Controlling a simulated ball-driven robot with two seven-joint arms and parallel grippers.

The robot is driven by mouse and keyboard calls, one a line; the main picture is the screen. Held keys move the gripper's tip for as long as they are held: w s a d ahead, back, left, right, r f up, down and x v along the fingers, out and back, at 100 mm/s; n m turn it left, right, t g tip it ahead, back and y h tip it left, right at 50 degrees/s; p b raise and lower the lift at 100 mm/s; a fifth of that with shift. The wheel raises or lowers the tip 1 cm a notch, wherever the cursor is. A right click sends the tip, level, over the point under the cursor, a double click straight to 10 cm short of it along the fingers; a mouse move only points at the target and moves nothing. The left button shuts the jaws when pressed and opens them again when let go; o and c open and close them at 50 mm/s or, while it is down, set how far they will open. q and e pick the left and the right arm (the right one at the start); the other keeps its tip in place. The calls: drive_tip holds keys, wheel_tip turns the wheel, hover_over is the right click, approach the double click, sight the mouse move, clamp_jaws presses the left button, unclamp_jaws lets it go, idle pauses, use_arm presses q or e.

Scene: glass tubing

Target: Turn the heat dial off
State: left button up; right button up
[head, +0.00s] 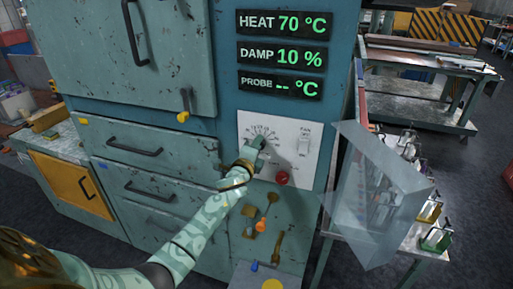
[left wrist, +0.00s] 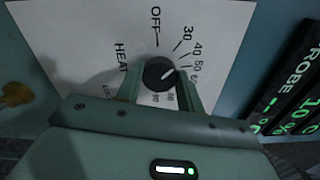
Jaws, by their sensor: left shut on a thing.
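The heat dial (left wrist: 158,73) is a round black knob with a pale pointer line on a white panel (left wrist: 85,40). The line aims to the upper right, away from the OFF mark (left wrist: 156,20). My left gripper (left wrist: 160,85) is shut on the dial, one finger on each side. In the head view my left gripper (head: 258,143) reaches the white panel (head: 312,170) and covers most of the dial. The heat readout (head: 282,23) shows 70 °C. My right gripper is not in view.
A fan switch (head: 304,146) and a red button (head: 282,178) are close to the right of my left gripper. A clear sheet-like box (head: 370,200) stands right of the cabinet. Valves with orange and brown handles (head: 261,226) are below the panel.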

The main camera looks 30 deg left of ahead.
use_arm(q)
drive_tip(key=n+p, duration=0.2)
drive_tip(key=n, duration=0.8)
drive_tip(key=shift+f, duration=0.1)
idle(0.6)
drive_tip(key=o, duration=1)
drive_tip(key=v, duration=1.6)
drive_tip(key=shift+s+d+p, duration=0.15)
drive_tip(key=shift+p, duration=0.15)
drive_tip(key=shift+n, duration=0.4)
